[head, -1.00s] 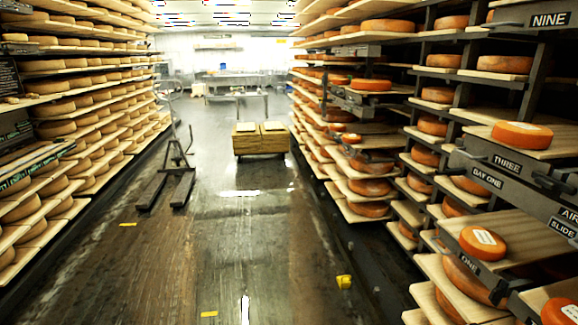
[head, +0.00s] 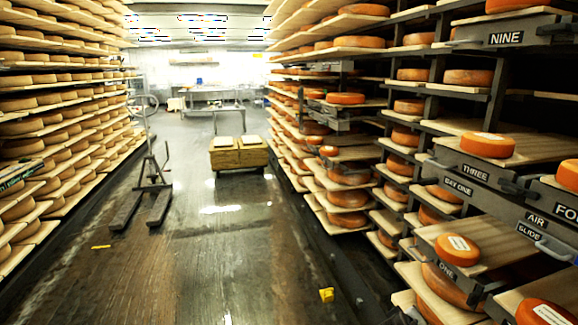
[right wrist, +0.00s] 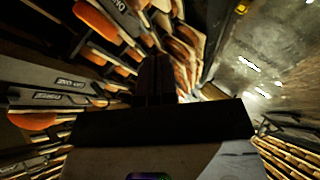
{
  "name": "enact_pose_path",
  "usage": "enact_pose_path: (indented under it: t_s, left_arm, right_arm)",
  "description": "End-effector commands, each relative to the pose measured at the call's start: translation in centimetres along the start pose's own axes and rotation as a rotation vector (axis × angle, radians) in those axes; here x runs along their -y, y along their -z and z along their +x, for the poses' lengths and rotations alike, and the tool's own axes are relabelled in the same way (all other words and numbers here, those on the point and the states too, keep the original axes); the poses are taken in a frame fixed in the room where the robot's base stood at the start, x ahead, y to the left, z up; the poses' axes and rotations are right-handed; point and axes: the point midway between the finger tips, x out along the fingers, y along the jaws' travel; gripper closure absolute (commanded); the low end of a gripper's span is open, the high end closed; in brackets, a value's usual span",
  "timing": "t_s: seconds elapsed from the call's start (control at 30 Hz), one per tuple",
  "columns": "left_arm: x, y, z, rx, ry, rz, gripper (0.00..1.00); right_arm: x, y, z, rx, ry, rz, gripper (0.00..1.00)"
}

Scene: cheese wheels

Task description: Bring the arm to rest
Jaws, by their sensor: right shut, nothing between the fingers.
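My right gripper (right wrist: 158,80) shows dark in the middle of the right wrist view, its fingers together with nothing between them. It points along the aisle beside the shelves, apart from any cheese. Neither gripper shows in the head view, and my left gripper is in no view.
Shelves of orange cheese wheels (head: 458,250) line the right, with labelled drawers such as THREE (head: 475,172) and NINE (head: 507,38). Shelves of paler wheels (head: 18,104) line the left.

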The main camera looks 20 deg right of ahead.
Motion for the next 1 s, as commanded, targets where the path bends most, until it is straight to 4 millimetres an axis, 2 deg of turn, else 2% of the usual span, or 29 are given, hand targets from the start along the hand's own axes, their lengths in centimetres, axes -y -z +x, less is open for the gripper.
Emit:
enact_pose_path:
  t_s: [0.03,0.17,0.2,0.27,0.3,0.4,0.43,0.53,0.8,0.97,1.0]
  left_arm:
    - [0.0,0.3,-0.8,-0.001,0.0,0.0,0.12]
    - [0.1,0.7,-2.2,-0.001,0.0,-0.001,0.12]
    - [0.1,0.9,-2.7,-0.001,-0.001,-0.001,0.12]
    - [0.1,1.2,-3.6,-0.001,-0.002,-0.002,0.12]
    - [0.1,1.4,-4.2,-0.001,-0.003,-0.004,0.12]
    - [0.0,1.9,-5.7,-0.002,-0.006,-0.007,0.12]
    - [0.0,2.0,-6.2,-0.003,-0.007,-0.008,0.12]
    - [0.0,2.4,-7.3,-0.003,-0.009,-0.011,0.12]
    - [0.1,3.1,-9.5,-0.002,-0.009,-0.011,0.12]
    - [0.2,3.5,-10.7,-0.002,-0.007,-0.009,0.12]
    - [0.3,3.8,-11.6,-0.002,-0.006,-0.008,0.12]
  right_arm:
    - [1.4,0.3,-3.1,-0.063,0.076,0.039,1.0]
    - [5.2,-0.7,-10.8,-0.19,0.288,0.091,1.0]
    - [6.3,-1.6,-13.4,-0.224,0.355,0.09,1.0]
    - [7.7,-3.3,-17.2,-0.265,0.453,0.084,1.0]
    - [8.5,-4.7,-19.7,-0.285,0.516,0.081,1.0]
    - [9.8,-8.6,-24.8,-0.298,0.64,0.08,1.0]
    - [10.1,-9.8,-25.9,-0.29,0.665,0.081,1.0]
    - [10.9,-13.5,-28.1,-0.232,0.723,0.077,1.0]
    - [13.5,-22.3,-30.3,-0.009,0.815,0.03,1.0]
    - [13.7,-26.9,-31.6,0.101,0.839,-0.009,1.0]
    - [12.9,-26.4,-32.2,0.099,0.839,-0.008,1.0]
